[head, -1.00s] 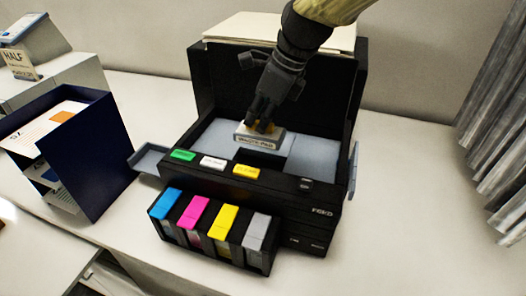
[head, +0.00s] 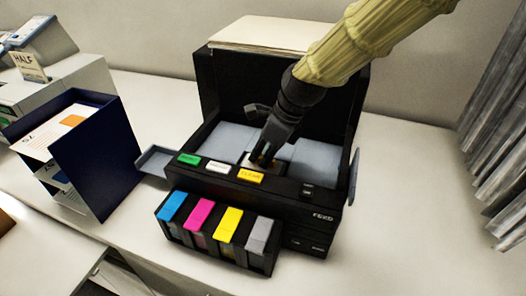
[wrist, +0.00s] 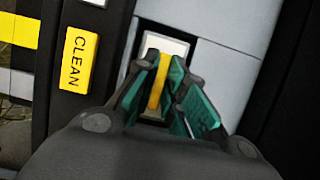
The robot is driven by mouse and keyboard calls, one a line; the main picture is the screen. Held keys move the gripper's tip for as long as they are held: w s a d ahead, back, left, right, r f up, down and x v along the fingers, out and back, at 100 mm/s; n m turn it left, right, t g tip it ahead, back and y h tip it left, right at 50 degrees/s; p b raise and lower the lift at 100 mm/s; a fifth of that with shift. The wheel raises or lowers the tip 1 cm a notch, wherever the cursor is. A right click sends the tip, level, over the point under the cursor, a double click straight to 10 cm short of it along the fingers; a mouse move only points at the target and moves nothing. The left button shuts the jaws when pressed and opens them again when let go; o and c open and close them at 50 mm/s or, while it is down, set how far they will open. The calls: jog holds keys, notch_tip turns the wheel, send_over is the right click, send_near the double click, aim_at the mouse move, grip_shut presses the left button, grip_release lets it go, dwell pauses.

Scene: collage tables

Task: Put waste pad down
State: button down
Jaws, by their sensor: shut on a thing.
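The waste pad (wrist: 176,47) is a pale block with a yellow grip tab, down in a recess of the black printer (head: 300,208). My gripper (head: 263,160) reaches into the open printer top, just behind the yellow button. In the wrist view my gripper (wrist: 162,88) is shut on the pad's yellow tab. In the head view the pad is mostly hidden by the fingers and the printer's front panel. I cannot tell whether it rests fully on the recess floor.
Green, white and yellow CLEAN (wrist: 77,58) buttons line the front panel. Several ink cartridges (head: 201,214) stand below it. Grey flat surfaces (head: 310,155) flank the recess. The raised black back wall (head: 232,85) stands behind. A dark blue file holder (head: 100,160) is at left.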

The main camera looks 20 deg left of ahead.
jog(key=shift+f, duration=0.3)
jog(key=c, duration=1.5)
grip_release()
jog(key=shift+r, duration=0.4)
jog(key=b+v, duration=0.3)
jog(key=v, duration=0.8)
jog(key=shift+d+r, duration=0.25)
jog(key=shift+r, duration=0.1)
jog(key=shift+d, duration=0.1)
